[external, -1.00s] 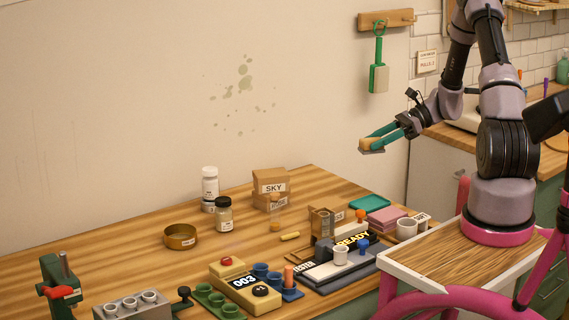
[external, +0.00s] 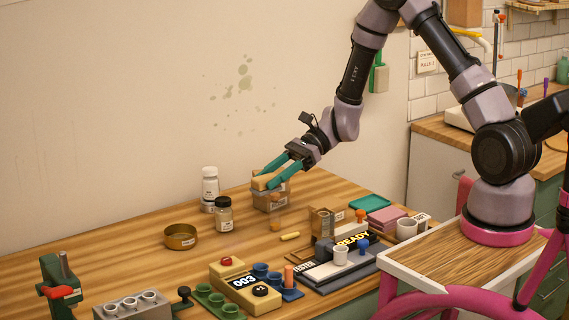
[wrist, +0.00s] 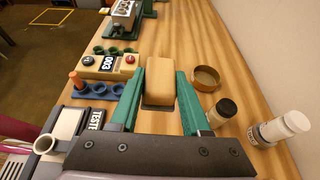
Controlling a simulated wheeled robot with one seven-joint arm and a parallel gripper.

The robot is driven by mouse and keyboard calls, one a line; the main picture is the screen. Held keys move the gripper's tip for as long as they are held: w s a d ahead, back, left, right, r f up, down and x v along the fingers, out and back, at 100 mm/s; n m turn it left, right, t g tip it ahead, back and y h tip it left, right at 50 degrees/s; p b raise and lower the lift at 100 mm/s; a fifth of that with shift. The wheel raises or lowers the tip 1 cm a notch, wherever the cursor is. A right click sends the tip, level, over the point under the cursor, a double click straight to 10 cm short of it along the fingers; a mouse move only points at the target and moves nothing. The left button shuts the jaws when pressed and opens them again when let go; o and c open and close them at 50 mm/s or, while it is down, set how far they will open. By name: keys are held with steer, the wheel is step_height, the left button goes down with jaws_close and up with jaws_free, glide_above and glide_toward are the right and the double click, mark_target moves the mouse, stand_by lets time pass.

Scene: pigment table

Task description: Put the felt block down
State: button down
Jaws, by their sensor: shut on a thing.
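The felt block (external: 262,182) is a tan block with a dark grey underside. My gripper (external: 273,178) is shut on it, with one green finger on each side. In the external view the block is in front of the cardboard boxes at the back of the table and hides part of them. In the wrist view the block (wrist: 160,82) sits between the fingertips, its dark lower edge showing. It appears held above the wooden table (external: 120,265); its exact height I cannot tell.
A brass ring dish (external: 181,237), a dark-lidded jar (external: 223,216) and a white bottle (external: 209,188) stand left of the gripper. A yellow counter device (external: 243,289), blue cups and a tester board (external: 330,268) lie toward the front. Bare wood lies between the dish and counter.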

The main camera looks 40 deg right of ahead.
steer(key=shift+s+a+f, duration=0.25)
steer(key=shift+s+a, duration=0.05)
steer(key=shift+a, duration=0.25)
steer(key=shift+s+a+f, duration=0.25)
steer(key=shift+s+a, duration=0.05)
steer(key=shift+a, duration=0.25)
glide_above(267, 252)
step_height(267, 252, down, 10)
steer(key=shift+r, duration=0.2)
steer(key=shift+f, duration=2.3)
steer(key=shift+f, duration=0.1)
steer(key=shift+c, duration=1.8)
jaws_free()
steer(key=v, duration=1.2)
steer(key=shift+w, duration=0.15)
